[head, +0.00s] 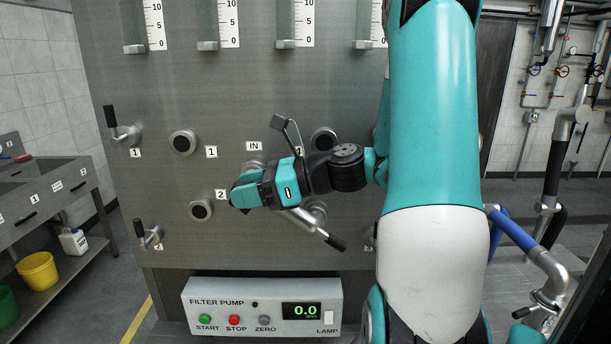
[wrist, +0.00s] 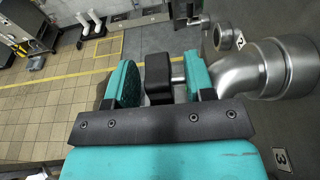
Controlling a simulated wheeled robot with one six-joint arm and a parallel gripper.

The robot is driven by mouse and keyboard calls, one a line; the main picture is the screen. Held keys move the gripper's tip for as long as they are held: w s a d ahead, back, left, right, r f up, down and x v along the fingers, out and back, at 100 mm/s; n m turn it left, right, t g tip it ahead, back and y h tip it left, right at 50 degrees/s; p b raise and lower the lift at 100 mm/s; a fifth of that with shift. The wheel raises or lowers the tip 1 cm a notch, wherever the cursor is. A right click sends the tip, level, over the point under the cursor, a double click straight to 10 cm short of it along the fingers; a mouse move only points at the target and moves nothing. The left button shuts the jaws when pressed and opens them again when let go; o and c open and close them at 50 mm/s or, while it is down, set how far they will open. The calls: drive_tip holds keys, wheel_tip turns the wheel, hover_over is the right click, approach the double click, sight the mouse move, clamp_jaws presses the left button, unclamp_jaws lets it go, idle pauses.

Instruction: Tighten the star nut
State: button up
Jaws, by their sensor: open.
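My gripper (head: 238,196) is open in front of the grey panel, at about the height of the port marked 2, with its fingers toward the left. In the wrist view, a dark block-like piece (wrist: 158,78) sits between the two teal fingers of my gripper (wrist: 160,70). A short metal stem joins it on the right. Gaps show beside it, so the fingers are not closed on it. I cannot tell whether this piece is the star nut. No star shape is clear in either view. My gripper hides part of the panel in the head view.
Capped ports (head: 183,142) and a black-gripped lever (head: 109,118) stick out of the panel at the left. Another lever (head: 335,242) points down right, close below my gripper. A filter pump box (head: 262,305) stands below. A thick metal pipe (wrist: 285,68) is beside the right finger.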

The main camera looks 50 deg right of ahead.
drive_tip(key=p+v, duration=0.5)
drive_tip(key=v, duration=1.2)
